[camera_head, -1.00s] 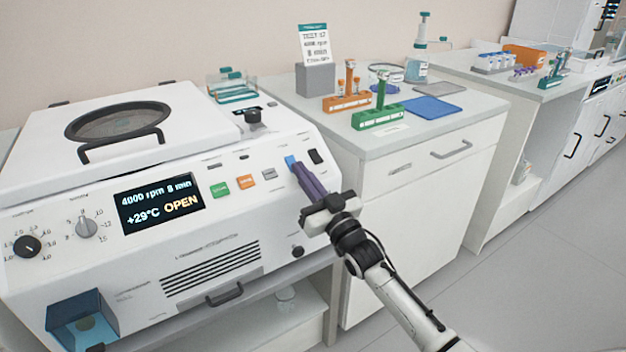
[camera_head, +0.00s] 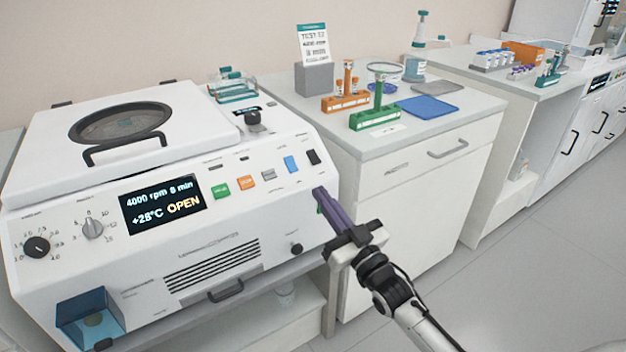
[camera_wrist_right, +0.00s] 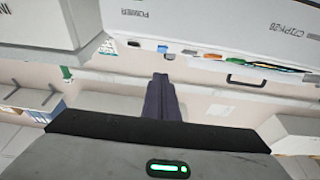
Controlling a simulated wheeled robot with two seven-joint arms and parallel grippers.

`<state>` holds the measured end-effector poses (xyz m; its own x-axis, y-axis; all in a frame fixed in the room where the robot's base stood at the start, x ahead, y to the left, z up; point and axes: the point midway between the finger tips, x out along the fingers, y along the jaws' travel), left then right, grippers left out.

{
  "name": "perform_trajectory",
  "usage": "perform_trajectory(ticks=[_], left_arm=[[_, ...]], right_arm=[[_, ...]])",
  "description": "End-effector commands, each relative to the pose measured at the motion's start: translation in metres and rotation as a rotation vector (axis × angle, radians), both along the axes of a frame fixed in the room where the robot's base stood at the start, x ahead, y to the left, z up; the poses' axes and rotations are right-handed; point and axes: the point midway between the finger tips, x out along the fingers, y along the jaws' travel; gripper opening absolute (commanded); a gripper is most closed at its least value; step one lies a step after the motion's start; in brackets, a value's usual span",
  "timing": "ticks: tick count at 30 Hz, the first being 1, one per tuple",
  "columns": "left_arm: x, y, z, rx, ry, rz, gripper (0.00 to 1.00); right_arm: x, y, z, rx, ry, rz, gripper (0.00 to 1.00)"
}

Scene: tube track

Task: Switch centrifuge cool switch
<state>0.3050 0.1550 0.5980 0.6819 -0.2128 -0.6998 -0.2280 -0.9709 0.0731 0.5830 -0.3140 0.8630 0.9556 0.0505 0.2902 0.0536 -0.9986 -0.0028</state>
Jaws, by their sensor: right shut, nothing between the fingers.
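The white centrifuge (camera_head: 240,160) fills the left of the head view. Its display (camera_head: 162,205) reads 4000 rpm 8 min, +28°C and OPEN. A blue rocker switch (camera_head: 291,164) sits on the sloped front panel, left of a black switch (camera_head: 313,157). My right gripper (camera_head: 320,192) is shut and empty, its purple fingers pointing at the panel's right edge, below and right of the blue switch. The fingers also show in the right wrist view (camera_wrist_right: 161,100). They appear apart from the switches. My left gripper is not in view.
Green (camera_head: 220,191) and orange (camera_head: 246,182) buttons and two knobs are on the panel. A cabinet (camera_head: 420,180) right of the centrifuge carries tube racks, a blue mat (camera_head: 430,106) and a sign (camera_head: 313,47). Open floor lies at the lower right.

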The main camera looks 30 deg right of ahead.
Motion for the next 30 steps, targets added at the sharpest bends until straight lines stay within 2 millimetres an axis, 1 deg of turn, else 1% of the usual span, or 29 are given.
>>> perform_trajectory(ticks=[1,3,7,24,26,27,29,30], left_arm=[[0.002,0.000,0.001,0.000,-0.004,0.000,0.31],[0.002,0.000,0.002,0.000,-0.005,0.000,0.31],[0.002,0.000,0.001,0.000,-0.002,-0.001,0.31],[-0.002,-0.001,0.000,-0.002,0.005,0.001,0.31],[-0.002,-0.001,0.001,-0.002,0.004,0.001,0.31],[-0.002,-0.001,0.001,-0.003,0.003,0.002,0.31],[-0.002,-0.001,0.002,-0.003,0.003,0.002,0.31],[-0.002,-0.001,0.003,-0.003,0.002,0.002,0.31]], right_arm=[[-0.007,0.000,-0.005,0.001,0.001,0.000,0.00],[-0.013,-0.001,-0.008,0.001,0.000,0.000,0.00],[-0.019,-0.001,-0.010,0.000,-0.001,-0.001,0.00],[-0.020,-0.001,-0.011,0.000,0.002,0.000,0.00],[-0.022,0.002,-0.017,0.000,0.022,0.003,0.00],[-0.025,0.007,-0.025,-0.001,0.048,0.007,0.00],[-0.034,0.017,-0.045,-0.005,0.113,0.014,0.00],[-0.043,0.026,-0.063,-0.009,0.173,0.020,0.00]])
